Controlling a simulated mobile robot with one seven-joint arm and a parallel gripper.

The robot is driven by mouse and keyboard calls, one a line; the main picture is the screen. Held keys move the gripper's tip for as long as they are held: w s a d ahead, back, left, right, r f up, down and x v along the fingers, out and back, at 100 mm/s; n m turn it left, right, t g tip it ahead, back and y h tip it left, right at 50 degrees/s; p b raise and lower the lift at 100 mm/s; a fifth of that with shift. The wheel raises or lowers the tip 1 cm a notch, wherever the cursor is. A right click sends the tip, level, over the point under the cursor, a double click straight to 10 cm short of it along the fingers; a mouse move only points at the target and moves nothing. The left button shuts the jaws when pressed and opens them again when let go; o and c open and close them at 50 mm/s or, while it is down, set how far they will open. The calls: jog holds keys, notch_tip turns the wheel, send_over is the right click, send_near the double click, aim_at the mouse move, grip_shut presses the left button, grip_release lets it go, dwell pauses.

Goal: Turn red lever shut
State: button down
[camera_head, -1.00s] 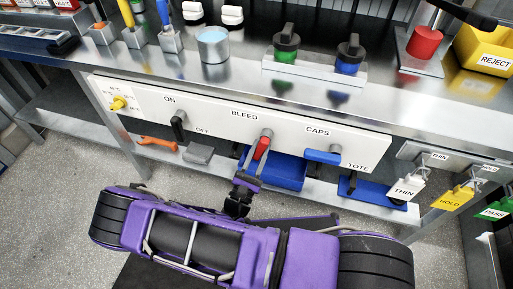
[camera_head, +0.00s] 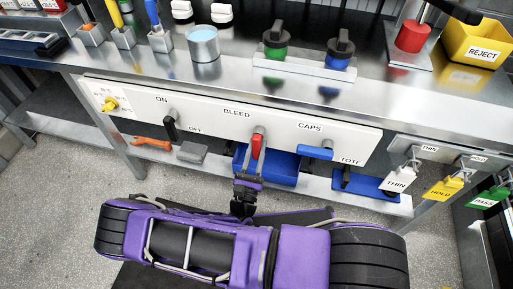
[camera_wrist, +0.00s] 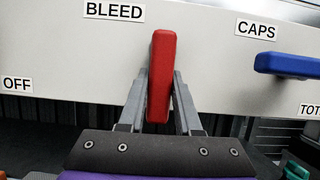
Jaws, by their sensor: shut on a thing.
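The red lever (camera_head: 257,147) is on the white panel (camera_head: 215,120) below the BLEED label. It hangs nearly straight down in the head view. In the wrist view the red lever (camera_wrist: 161,70) stands upright in the picture with a slight tilt. My gripper (camera_head: 255,163) is at the lever from below. In the wrist view the fingers of my gripper (camera_wrist: 159,88) lie on either side of the lever and are shut on it. The lever's pivot is partly hidden behind its handle.
A blue lever (camera_head: 315,153) sticks out sideways under CAPS, right of the red one. A black lever (camera_head: 170,130) is at left by ON and OFF. A blue bin (camera_head: 283,170) is on the shelf behind my gripper. Tags (camera_head: 397,180) hang at right.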

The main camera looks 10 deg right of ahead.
jog(key=c, duration=0.6)
grip_release()
jog(key=shift+s, duration=0.1)
jog(key=v, duration=1.7)
jog(key=shift+f+b, duration=0.2)
jog(key=shift+b, duration=0.1)
